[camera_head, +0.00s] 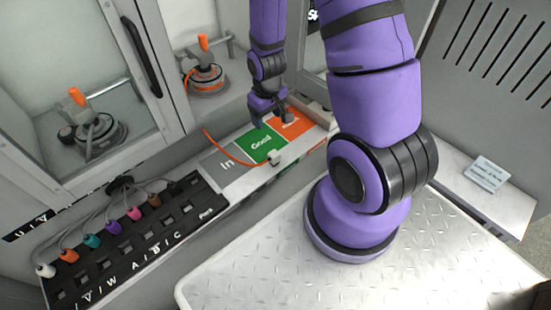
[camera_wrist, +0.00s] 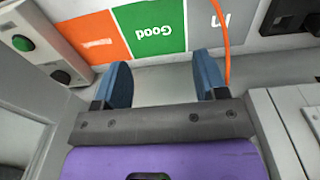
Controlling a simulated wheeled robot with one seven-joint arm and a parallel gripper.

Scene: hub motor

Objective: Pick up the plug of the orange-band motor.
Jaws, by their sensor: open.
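The orange-band motor (camera_head: 207,80) stands in the right-hand cabinet bay, with an orange upright handle on top. An orange cable (camera_head: 225,152) curves over the shelf to a small pale plug (camera_head: 278,157) at the front edge of the green "Good" field. My gripper (camera_head: 277,119) hangs over the green and orange fields, behind the plug in the head view. In the wrist view its blue fingers (camera_wrist: 163,78) are spread apart with nothing between them. The cable (camera_wrist: 223,38) passes down beside the right finger there; I cannot make out the plug in that view.
The label strip has grey "In" (camera_head: 226,164), green "Good" (camera_head: 262,146) and orange (camera_head: 292,122) fields. A black socket rack (camera_head: 140,245) with several coloured plugs lies left. Another motor (camera_head: 92,130) sits behind the left glass. A button box (camera_wrist: 42,45) stands beside the strip.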

